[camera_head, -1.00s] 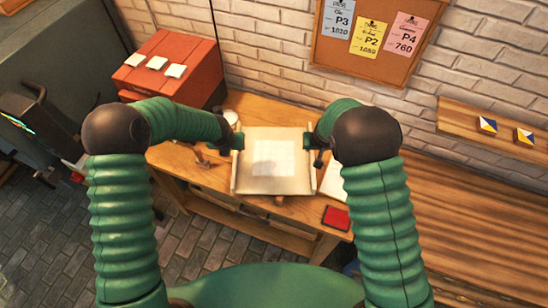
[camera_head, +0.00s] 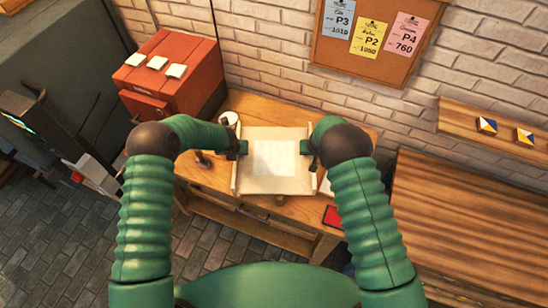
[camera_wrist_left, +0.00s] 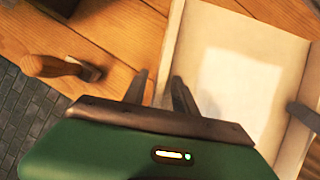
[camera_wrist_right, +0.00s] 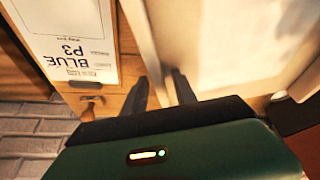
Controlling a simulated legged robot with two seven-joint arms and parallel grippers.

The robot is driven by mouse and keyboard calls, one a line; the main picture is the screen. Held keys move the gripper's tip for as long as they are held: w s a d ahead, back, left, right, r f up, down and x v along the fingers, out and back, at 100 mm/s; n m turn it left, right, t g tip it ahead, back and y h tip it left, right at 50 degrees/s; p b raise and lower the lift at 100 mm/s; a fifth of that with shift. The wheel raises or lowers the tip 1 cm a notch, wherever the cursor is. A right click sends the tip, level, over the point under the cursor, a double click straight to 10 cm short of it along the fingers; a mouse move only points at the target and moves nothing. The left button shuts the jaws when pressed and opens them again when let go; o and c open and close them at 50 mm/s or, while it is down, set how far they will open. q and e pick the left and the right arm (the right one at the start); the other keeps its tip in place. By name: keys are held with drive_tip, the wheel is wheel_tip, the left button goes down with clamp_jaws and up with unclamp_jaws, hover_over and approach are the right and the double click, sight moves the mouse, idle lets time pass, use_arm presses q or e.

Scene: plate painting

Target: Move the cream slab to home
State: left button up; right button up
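The cream slab (camera_head: 274,187) looks like a shallow tray with raised side walls and a paler square in its middle; it lies on the wooden workbench in the head view. My left gripper (camera_head: 242,148) is at its left wall. In the left wrist view my left gripper's fingers (camera_wrist_left: 160,85) straddle that wall, with a gap showing. My right gripper (camera_head: 307,148) is at the right wall. In the right wrist view my right gripper's fingers (camera_wrist_right: 160,85) straddle that wall, apart. Firm contact is not visible on either side. No place marked home is recognisable.
A red cabinet (camera_head: 200,62) with white tiles on top stands back left. A white cup (camera_head: 229,118) is behind my left gripper. A sheet reading BLUE P3 (camera_wrist_right: 75,35) lies right of the slab, and a red pad (camera_head: 331,216) near the front. A wooden-handled tool (camera_wrist_left: 55,66) lies left.

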use_arm(q)
clamp_jaws()
use_arm(e)
clamp_jaws()
idle(0.9)
